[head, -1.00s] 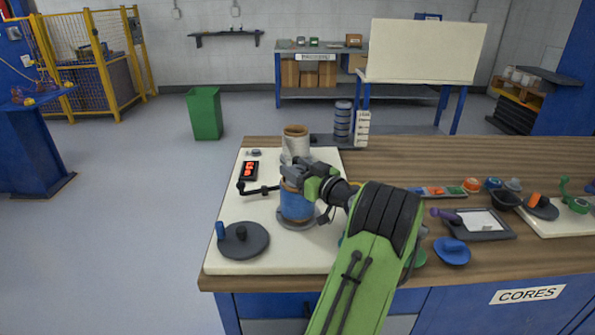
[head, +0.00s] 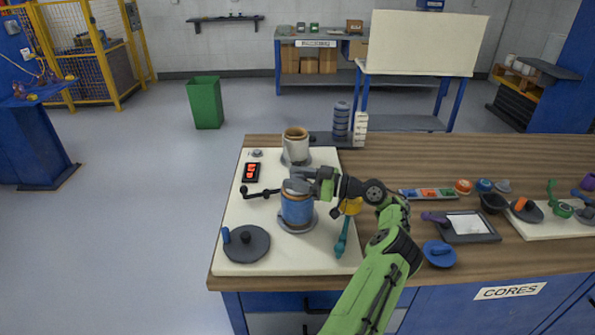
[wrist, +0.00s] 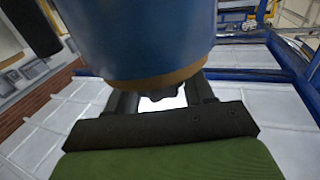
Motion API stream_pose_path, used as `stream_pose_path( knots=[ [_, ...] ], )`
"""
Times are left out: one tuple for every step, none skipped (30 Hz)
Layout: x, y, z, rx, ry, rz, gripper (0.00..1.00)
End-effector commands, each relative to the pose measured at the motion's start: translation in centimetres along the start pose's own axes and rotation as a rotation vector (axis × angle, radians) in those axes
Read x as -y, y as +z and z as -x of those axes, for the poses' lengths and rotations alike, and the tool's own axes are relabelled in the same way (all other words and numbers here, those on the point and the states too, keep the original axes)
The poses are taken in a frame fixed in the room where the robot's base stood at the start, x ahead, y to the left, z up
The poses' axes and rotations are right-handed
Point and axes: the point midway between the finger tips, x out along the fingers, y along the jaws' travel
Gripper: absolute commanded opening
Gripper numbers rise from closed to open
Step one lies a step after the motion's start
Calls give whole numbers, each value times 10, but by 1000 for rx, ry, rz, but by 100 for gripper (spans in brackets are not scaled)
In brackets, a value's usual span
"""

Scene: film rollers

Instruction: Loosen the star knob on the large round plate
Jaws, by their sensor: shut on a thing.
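My gripper (head: 304,178) is at the top of this roll, reaching in level from the right. In the wrist view, the blue roll (wrist: 140,35) fills the upper middle, and my gripper (wrist: 162,98) has its two dark fingers close to the roll's tan edge. A small dark lobed knob (wrist: 166,94) shows between the fingers, partly hidden by the roll. My gripper is shut on it. A dark round disc (head: 245,246) with a blue handle and central nub lies at front left.
A grey-white roll (head: 296,146) stands behind the blue one. A black crank (head: 262,193) and red-lit display (head: 251,172) are at left. Several small parts and a grey tray (head: 468,228) lie farther right.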

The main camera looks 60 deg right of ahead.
Motion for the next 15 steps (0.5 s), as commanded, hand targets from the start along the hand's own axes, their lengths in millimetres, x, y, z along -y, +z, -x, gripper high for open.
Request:
stream_pose_path(
  knots=[
    [1,-1,-1,-1,-6,1,22],
    [0,0,-1,-1,-6,1,22],
    [0,0,0,-1,-7,1,22],
    [0,0,0,-1,-7,1,22],
    [0,0,0,-1,-7,1,22],
    [0,1,0,0,-7,1,22],
    [0,1,0,0,-7,1,22],
    [0,1,0,0,-7,1,22],
    [0,1,0,0,-7,1,22],
    [0,1,0,1,-7,1,22],
    [0,1,0,1,-6,1,22],
    [0,1,0,1,-6,1,22],
    [0,2,0,1,-6,1,22],
    [0,2,0,1,-6,1,54],
    [0,2,0,1,-6,1,60]
  ],
)
